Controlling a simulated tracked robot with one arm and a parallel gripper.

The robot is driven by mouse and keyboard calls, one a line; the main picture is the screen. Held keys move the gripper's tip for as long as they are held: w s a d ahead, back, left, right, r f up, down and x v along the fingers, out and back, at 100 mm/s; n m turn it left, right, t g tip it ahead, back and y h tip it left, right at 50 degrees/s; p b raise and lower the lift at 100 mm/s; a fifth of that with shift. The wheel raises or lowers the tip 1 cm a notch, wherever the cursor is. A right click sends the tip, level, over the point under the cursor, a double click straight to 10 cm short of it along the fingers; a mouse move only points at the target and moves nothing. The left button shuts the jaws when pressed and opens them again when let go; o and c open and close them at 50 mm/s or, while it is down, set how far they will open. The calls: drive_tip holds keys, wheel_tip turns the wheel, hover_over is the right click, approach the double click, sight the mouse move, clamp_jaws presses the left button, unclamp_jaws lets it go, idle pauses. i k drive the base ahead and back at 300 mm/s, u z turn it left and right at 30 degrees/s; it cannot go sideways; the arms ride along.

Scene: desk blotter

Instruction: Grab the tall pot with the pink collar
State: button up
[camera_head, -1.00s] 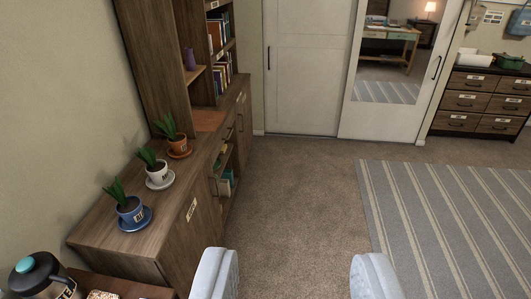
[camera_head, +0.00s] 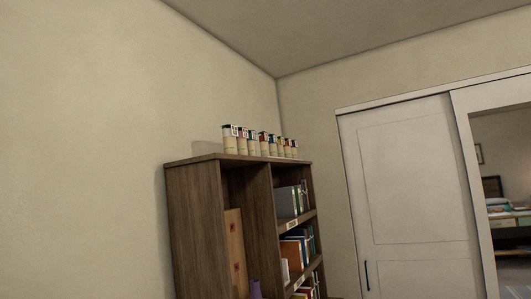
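Several tall cream pots or canisters (camera_head: 230,143) stand in a row on top of the wooden bookcase (camera_head: 193,215). They have dark or coloured bands near the top and small labels. They are too small and too closely overlapped for me to tell whether one has a pink collar. My gripper is out of the picture, so I cannot see how it stands to them.
A bare wall is at left. A white sliding door (camera_head: 410,190) and a mirror panel (camera_head: 505,200) are at right.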

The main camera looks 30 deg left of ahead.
sight(241, 143)
drive_tip(key=i, duration=1.25)
drive_tip(key=u, duration=0.35)
drive_tip(key=i, duration=2.25)
drive_tip(key=u, duration=0.3)
